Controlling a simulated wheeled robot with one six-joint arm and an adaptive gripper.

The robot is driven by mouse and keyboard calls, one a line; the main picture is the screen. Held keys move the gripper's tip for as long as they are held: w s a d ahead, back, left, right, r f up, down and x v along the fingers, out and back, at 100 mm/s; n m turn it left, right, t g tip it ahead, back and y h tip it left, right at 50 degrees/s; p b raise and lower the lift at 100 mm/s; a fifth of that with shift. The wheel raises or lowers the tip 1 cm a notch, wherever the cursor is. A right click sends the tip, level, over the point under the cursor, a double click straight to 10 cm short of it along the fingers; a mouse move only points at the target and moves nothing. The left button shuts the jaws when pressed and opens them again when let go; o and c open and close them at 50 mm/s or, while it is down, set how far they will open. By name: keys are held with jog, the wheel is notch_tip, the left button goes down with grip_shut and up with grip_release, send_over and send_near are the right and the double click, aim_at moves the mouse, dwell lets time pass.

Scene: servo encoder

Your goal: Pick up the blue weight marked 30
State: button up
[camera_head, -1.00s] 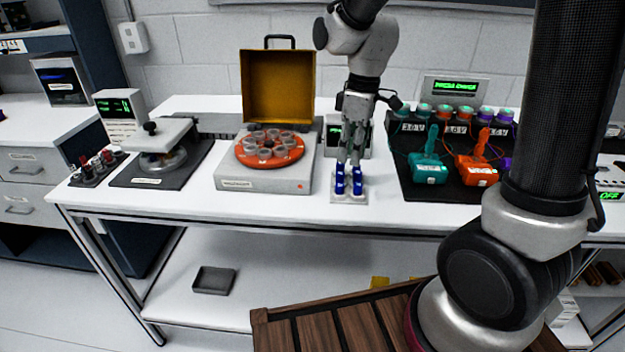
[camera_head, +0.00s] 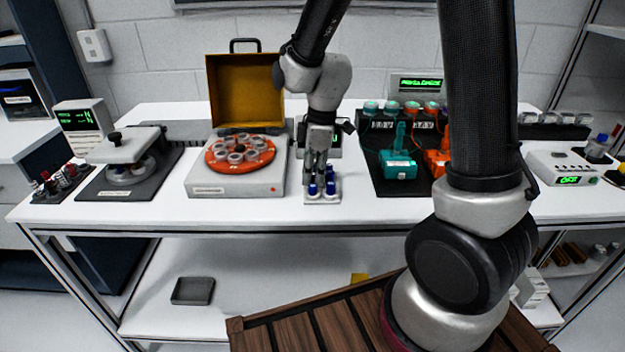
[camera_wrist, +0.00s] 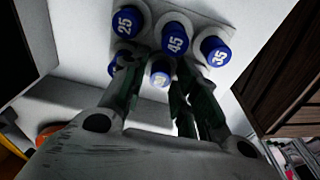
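Several blue-capped weights stand on a small white rack (camera_head: 322,200) at the table's front edge. In the wrist view, one cap reads 25 (camera_wrist: 126,22) and one reads 45 (camera_wrist: 175,38). A third (camera_wrist: 215,51) has a number ending in 5. A blue weight (camera_wrist: 161,72) sits nearer, between my fingertips; its number looks like 30 but is partly unclear. Another cap (camera_wrist: 113,68) is mostly hidden by the left finger. My gripper (camera_head: 317,173) points down at the rack and also shows in the wrist view (camera_wrist: 156,82). Its fingers are apart, one on each side of the nearer weight; contact is not clear.
An orange carousel balance (camera_head: 240,154) with a raised yellow lid stands left of the rack. A black mat (camera_head: 383,185) with teal and orange devices lies to the right. Neighbouring weights stand close to my fingers. The table's front strip is clear.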

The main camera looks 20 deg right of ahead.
jog(key=shift+c, duration=0.5)
grip_shut()
